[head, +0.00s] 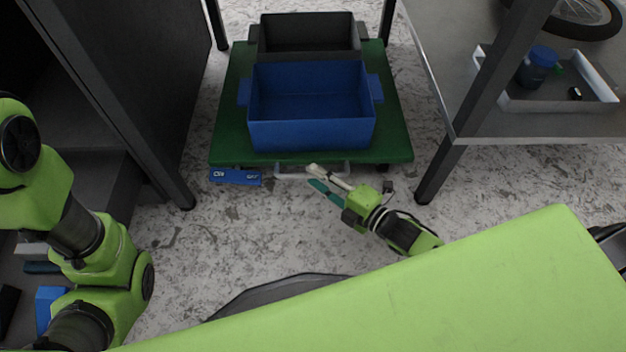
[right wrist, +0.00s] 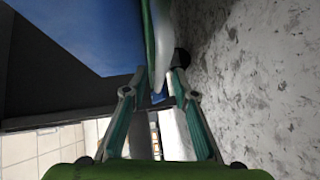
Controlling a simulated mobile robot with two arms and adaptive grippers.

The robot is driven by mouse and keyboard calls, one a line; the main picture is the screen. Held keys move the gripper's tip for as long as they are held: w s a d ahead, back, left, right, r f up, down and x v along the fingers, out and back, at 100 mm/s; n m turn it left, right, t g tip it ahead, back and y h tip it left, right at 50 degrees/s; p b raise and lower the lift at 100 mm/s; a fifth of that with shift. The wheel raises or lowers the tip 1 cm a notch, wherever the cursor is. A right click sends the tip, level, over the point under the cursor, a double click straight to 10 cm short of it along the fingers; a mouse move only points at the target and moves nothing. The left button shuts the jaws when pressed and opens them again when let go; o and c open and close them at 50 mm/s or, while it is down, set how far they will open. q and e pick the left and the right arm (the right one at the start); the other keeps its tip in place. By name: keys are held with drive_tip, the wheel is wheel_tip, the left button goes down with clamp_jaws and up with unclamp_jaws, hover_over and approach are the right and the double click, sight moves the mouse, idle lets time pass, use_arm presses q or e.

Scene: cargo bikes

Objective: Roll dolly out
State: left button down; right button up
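The dolly is a low green platform (head: 228,118) on the pale floor between dark table legs. A blue bin (head: 312,136) stands on its near part and a dark grey bin (head: 308,38) behind it. A pale bar handle (head: 290,175) runs along its near edge. My right gripper (head: 313,178) is at the right part of this handle, fingers apart. In the right wrist view, the open fingertips (right wrist: 158,76) are close to the dolly's edge, with a pale strip between or just beyond them; I cannot tell if they touch it. My left arm shows at the left, but its gripper does not.
A dark cabinet side (head: 120,70) stands left. A grey table (head: 455,95) with a white tray (head: 545,104) stands right. The floor in front of the dolly (head: 215,235) is clear.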

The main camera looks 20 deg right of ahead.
drive_tip(key=shift+b+x, duration=0.3)
drive_tip(key=shift+x, duration=0.6)
clamp_jaws()
